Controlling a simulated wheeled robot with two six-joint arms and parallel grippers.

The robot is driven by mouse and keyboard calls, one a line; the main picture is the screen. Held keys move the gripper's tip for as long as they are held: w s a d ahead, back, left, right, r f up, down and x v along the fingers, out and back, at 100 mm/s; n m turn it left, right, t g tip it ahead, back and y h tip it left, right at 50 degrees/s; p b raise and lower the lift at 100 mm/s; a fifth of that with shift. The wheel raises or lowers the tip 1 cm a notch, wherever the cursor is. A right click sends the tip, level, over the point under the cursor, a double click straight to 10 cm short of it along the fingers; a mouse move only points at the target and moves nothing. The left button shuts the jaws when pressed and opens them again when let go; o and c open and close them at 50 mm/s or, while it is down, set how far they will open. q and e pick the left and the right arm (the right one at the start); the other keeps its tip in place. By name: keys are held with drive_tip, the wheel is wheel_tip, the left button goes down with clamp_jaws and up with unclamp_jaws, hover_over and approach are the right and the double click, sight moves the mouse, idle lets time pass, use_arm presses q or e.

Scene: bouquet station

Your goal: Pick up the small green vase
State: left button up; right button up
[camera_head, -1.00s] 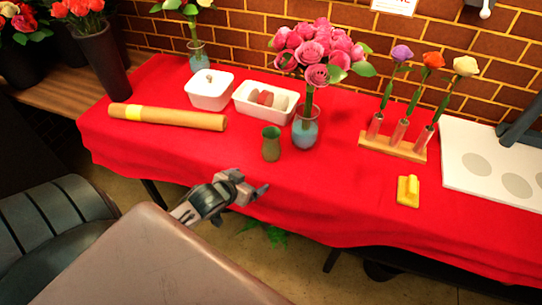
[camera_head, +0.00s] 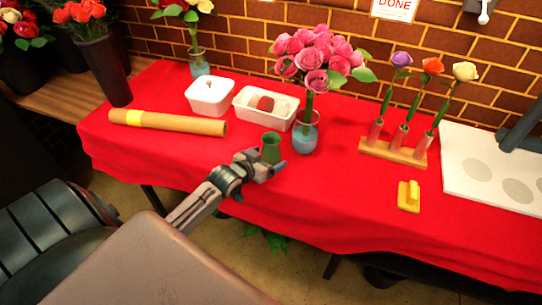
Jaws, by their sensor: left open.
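The small green vase (camera_head: 271,147) stands upright on the red-covered table, near the front edge, just left of the glass vase with pink roses. My left gripper (camera_head: 265,164) is open right in front of the green vase, its jaws pointing toward it. The gripper covers the lower part of the vase, so I cannot tell whether a finger touches it. My right gripper is not in view.
The glass vase of pink roses (camera_head: 305,137) stands close on the right. White trays (camera_head: 252,118) sit behind. A wrapped paper roll (camera_head: 175,123) lies left. A wooden tube rack (camera_head: 393,152) and a yellow object (camera_head: 409,197) are right. The cloth between is clear.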

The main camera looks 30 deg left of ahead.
use_arm(q)
drive_tip(key=x, duration=0.3)
drive_tip(key=shift+s+r, duration=0.1)
drive_tip(key=c, duration=1.6)
